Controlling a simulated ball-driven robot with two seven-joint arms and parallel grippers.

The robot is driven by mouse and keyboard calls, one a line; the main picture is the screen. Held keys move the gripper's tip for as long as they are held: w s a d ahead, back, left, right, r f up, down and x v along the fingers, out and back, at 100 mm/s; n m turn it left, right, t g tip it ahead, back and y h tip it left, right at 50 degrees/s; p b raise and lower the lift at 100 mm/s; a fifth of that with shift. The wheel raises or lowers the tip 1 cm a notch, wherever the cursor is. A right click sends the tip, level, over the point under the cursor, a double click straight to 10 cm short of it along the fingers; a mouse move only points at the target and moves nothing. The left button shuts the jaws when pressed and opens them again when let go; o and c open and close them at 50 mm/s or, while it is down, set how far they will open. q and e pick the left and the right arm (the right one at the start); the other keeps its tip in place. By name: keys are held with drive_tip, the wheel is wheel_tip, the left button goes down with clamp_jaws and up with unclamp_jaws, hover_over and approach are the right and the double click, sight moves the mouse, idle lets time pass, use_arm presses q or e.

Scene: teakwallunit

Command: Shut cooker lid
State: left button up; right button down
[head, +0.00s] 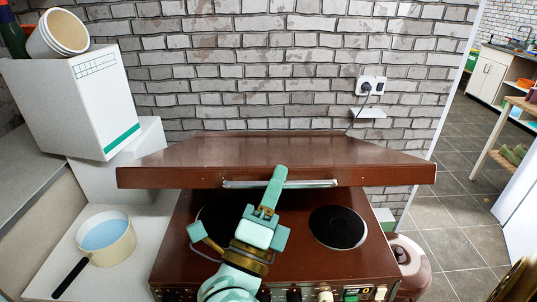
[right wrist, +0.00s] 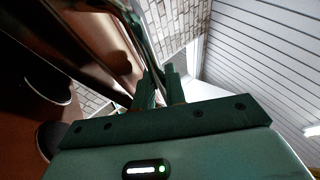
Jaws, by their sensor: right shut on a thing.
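The brown cooker lid (head: 200,174) is raised over the back of the brown cooker (head: 290,235), its front edge up and the hob uncovered. A metal bar handle (head: 315,183) runs along the lid's front edge. My mint-green right gripper (head: 274,187) reaches up from the front over the hob, its fingers shut on the handle near its middle. The right wrist view shows the two fingers (right wrist: 160,90) close together at the handle, with the lid (right wrist: 95,40) beside them. One black hotplate (head: 338,227) shows on the right; another is partly hidden behind my arm. My left gripper is out of view.
A pan (head: 107,238) with blue inside stands on the counter left of the cooker. White boxes (head: 85,100) with a tilted tub (head: 58,33) on top stand behind it. A socket with a plug (head: 370,86) is on the brick wall. Open floor lies to the right.

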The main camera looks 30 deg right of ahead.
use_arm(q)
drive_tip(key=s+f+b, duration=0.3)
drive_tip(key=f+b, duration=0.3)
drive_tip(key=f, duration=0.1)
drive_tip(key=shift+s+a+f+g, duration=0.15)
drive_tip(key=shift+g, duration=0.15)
use_arm(e)
drive_tip(key=s+a+f, duration=0.2)
drive_tip(key=s+f, duration=0.1)
drive_tip(key=f, duration=0.8)
drive_tip(key=shift+h, duration=0.3)
drive_tip(key=shift+s, duration=0.1)
drive_tip(key=c, duration=1.7)
unclamp_jaws()
drive_tip(key=shift+c, duration=0.2)
